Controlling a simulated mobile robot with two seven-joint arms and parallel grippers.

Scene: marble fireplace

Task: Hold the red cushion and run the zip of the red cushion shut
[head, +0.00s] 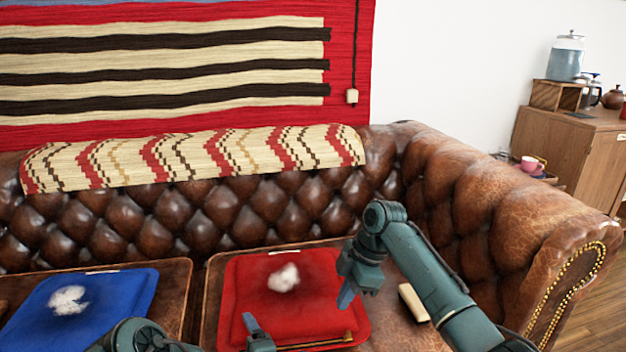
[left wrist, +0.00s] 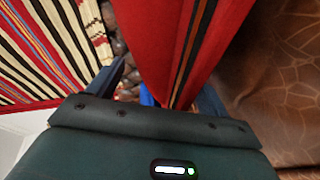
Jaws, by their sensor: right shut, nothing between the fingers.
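The red cushion (head: 248,283) lies on the right seat of the brown leather sofa, with white fluff (head: 284,278) on top. Its zip shows as a gold-dark strip (head: 318,345) along the front edge. My left gripper (left wrist: 165,76) is at the cushion's front left; one finger shows in the head view (head: 253,327). In the left wrist view, its fingers stand apart with the cushion's edge and dark, tan-lined strip (left wrist: 187,60) between them. Whether both touch the cloth is unclear. My right gripper (head: 347,294) is shut and empty over the cushion's right side.
A blue cushion (head: 110,300) with white fluff lies on the left seat. A small cream block (head: 413,302) lies on the sofa right of the red cushion. The sofa's arm (head: 530,225) rises at right. A wooden cabinet (head: 570,150) stands beyond it.

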